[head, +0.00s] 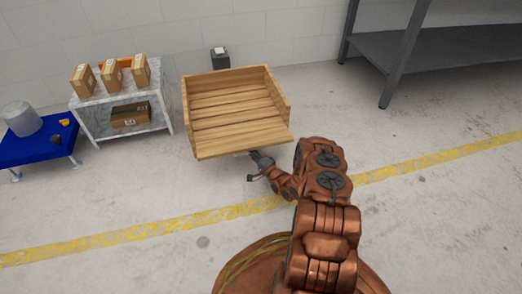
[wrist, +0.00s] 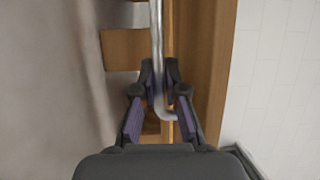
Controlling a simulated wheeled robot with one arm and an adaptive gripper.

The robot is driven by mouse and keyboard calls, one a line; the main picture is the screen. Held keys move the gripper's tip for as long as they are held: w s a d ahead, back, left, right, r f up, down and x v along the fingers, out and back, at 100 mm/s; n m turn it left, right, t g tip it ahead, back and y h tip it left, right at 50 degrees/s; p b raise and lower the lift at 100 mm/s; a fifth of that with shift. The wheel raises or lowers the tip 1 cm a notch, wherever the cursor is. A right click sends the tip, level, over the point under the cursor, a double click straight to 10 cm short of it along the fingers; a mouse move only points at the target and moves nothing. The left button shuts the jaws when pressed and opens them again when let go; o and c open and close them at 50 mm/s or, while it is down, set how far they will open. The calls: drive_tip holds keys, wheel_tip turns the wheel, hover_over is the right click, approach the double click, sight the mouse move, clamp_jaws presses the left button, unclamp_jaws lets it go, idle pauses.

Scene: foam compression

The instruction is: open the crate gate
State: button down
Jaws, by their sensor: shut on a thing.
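The wooden crate (head: 276,93) stands on the floor at centre in the head view, with a slatted inside and low side walls. Its near side is a plain wooden panel (head: 243,145), which appears to be the gate. My gripper (head: 257,154) is low at this near side, right of the panel's middle. In the wrist view, a bent metal bar handle (wrist: 157,35) runs along the wood (wrist: 195,60). My gripper (wrist: 160,85) is shut on this handle, with a fingertip on each side of it. The handle is mostly hidden in the head view.
A marble-look shelf table (head: 87,99) with several cardboard boxes stands left of the crate. A blue table (head: 30,152) with a grey cylinder is farther left. A dark box (head: 220,58) is behind. A grey metal rack (head: 450,50) is at upper right. The floor around the yellow line (head: 180,222) is clear.

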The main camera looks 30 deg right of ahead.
drive_tip(key=shift+s+r+g+p, duration=0.1)
drive_tip(key=shift+r+g+p, duration=0.25)
drive_tip(key=shift+r+g, duration=0.1)
drive_tip(key=shift+f, duration=0.1)
drive_tip(key=c, duration=1.5)
unclamp_jaws()
drive_tip(key=s, duration=1.2)
drive_tip(key=shift+d+r, duration=0.25)
drive_tip(key=shift+d, duration=0.15)
